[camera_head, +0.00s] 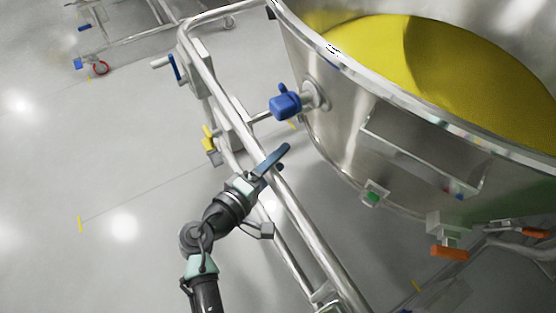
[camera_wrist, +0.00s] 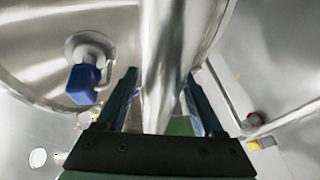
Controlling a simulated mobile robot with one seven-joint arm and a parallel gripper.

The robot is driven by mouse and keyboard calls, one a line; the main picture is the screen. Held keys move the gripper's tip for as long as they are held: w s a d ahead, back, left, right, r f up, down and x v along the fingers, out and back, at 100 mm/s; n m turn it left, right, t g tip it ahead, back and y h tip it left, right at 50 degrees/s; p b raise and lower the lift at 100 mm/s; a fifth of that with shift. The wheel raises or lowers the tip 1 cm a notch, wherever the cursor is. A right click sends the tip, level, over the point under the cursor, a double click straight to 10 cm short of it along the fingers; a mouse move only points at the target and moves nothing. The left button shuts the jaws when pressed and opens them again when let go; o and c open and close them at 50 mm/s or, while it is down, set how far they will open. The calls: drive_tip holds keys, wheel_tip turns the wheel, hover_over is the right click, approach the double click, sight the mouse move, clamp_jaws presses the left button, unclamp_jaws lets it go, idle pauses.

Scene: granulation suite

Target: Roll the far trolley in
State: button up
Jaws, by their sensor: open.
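A trolley with a tubular steel frame (camera_head: 318,262) carries a big steel bowl (camera_head: 345,150) holding yellow material. The rail slopes from upper left to lower right, left of the bowl. My gripper (camera_head: 277,160) is at this rail, its blue fingers open. In the wrist view a shiny steel tube (camera_wrist: 165,50) passes between the spread fingers of my gripper (camera_wrist: 162,88); contact cannot be told. Another tubular trolley frame (camera_head: 130,38) stands farther off at the upper left, only partly in view, with a red-ringed castor (camera_head: 100,67).
A blue-handled fitting (camera_head: 287,105) sticks out from the bowl towards the rail; it also shows in the wrist view (camera_wrist: 83,84). An orange-tipped part (camera_head: 450,252) is low on the right. The grey floor (camera_head: 120,150) at left is clear, with small yellow marks (camera_head: 80,224).

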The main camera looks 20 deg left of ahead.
drive_tip(key=shift+w, duration=0.3)
clamp_jaws()
idle(1.3)
